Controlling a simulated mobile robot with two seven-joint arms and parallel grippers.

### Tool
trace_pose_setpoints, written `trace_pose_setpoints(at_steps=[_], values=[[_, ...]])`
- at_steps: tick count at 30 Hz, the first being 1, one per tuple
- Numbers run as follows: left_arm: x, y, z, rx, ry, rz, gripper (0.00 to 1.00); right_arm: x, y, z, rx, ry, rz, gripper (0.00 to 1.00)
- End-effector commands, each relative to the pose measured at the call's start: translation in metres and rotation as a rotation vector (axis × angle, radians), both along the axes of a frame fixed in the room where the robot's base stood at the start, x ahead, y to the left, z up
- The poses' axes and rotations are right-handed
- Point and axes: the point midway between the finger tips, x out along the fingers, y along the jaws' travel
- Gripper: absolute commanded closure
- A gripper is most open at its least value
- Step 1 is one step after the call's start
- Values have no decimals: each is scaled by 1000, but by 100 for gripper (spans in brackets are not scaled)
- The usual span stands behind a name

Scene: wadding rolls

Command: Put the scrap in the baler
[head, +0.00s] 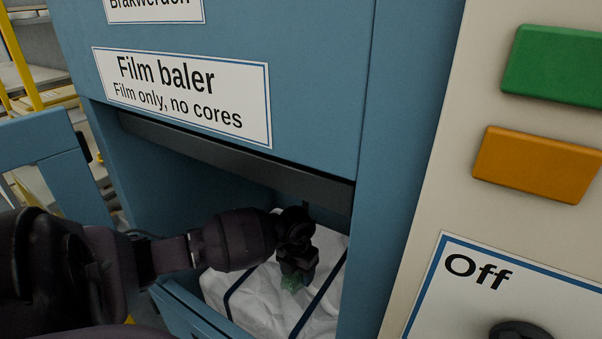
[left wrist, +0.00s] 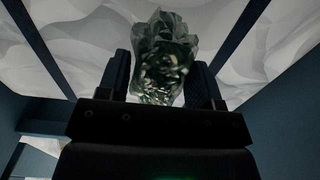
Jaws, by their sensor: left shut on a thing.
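My left gripper (head: 295,270) reaches through the front opening of the blue film baler (head: 400,130). It is shut on a crumpled, translucent greenish piece of scrap (head: 292,283). In the left wrist view the scrap (left wrist: 163,60) sits between the two dark fingers of the gripper (left wrist: 160,80). White film (head: 260,300), crossed by dark straps, fills the chamber below the gripper. I cannot tell whether the scrap touches the white film. My right gripper is not in view.
A label (head: 185,92) above the opening reads "Film baler, Film only, no cores". A dark bar (head: 230,160) runs along the opening's top edge. A beige panel at right carries a green button (head: 555,65), an orange button (head: 537,163) and an "Off" sign (head: 500,290).

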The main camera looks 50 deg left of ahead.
Motion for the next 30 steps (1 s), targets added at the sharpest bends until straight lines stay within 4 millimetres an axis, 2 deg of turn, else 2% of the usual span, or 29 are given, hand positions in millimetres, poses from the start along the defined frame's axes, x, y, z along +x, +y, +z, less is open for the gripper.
trace_pose_setpoints(at_steps=[1,6,14,15,19,30], values=[[-1,0,-6,-1,3,1,71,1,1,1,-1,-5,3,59],[1,0,-3,0,-3,0,71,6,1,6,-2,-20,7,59],[1,0,-8,1,-2,-1,71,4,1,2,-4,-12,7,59],[1,0,-7,1,-3,-1,34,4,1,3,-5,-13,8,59],[1,0,-7,1,-3,0,15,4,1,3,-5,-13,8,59],[1,0,-1,0,-5,0,15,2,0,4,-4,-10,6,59]])
